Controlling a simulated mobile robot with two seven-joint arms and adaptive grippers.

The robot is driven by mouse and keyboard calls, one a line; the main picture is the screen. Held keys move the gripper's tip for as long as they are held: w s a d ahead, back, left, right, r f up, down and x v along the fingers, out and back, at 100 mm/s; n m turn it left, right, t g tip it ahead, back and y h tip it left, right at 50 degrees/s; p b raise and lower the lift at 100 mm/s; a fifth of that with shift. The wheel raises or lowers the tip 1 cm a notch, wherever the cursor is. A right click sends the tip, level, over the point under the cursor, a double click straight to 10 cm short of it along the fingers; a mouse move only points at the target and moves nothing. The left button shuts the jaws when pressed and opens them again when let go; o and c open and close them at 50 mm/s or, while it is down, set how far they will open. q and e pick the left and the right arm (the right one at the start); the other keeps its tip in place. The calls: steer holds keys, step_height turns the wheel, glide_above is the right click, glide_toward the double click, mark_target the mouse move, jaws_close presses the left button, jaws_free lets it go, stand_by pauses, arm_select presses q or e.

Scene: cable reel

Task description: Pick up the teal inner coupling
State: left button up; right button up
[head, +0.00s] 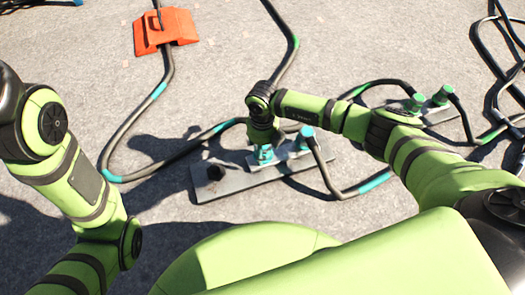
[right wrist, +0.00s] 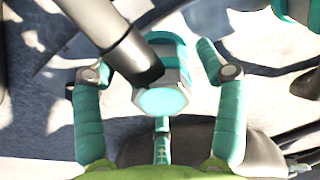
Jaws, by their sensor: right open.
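A teal coupling (head: 264,154) with a black cable stands on a grey base plate (head: 235,184) in the head view. A second teal coupling (head: 304,138) stands to its right on the same plate. My right gripper (head: 262,140) is over the first one, pointing down and partly hiding it. In the right wrist view, the open right gripper (right wrist: 154,62) has a finger on either side of the coupling (right wrist: 164,98), with gaps visible. Part of another teal piece (right wrist: 298,10) shows at the top right. My left arm is at the left; its gripper is out of view.
A dark round fitting (head: 215,172) sits at the plate's left end. Green couplings (head: 440,96) stand on another plate at the right. Black cables (head: 110,160) loop across the grey ground.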

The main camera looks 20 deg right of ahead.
steer(key=c, duration=1.3)
steer(key=shift+w+r, duration=0.1)
